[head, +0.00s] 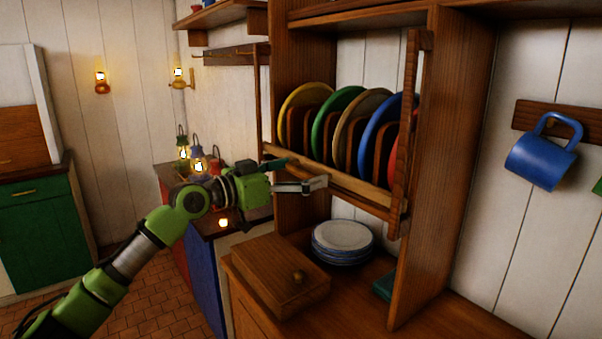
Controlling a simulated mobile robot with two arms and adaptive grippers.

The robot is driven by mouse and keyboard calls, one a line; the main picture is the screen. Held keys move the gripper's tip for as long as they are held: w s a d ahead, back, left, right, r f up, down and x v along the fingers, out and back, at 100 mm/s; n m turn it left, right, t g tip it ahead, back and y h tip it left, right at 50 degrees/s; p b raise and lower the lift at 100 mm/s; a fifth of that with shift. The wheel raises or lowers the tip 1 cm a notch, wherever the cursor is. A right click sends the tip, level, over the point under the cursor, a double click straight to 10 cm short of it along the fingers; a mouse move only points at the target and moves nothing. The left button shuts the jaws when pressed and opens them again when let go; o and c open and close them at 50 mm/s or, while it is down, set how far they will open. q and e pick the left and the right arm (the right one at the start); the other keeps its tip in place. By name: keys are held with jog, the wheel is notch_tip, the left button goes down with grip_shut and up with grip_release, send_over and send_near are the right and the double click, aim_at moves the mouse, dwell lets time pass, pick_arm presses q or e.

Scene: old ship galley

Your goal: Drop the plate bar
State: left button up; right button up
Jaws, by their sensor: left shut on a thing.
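The plate bar (354,186) is a pale wooden rail running low across the front of the plate rack, between a slim left upright and a thick right upright (404,140). Behind it, yellow (297,98), green (345,97), tan (376,104) and blue (374,128) plates stand on edge between wooden dividers, with a red one partly hidden at the right. My left gripper (302,177) reaches in from the left and is shut on the bar near its left part. Its fingers cover some of the bar, so the exact contact is hidden. My right gripper is out of view.
Below the rack, a stack of white plates (343,240) and a wooden box (280,272) with a knob stand on the counter (350,296). Lit lanterns (198,160) stand behind my left arm. A blue mug (538,160) hangs at the right.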

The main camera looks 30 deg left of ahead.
pick_arm(q)
jog(key=shift+f, duration=0.45)
jog(key=o, duration=1.3)
jog(key=shift+r, duration=0.1)
jog(key=shift+s+a, duration=0.1)
jog(key=shift+s, duration=0.05)
jog(key=shift+v, duration=5.85)
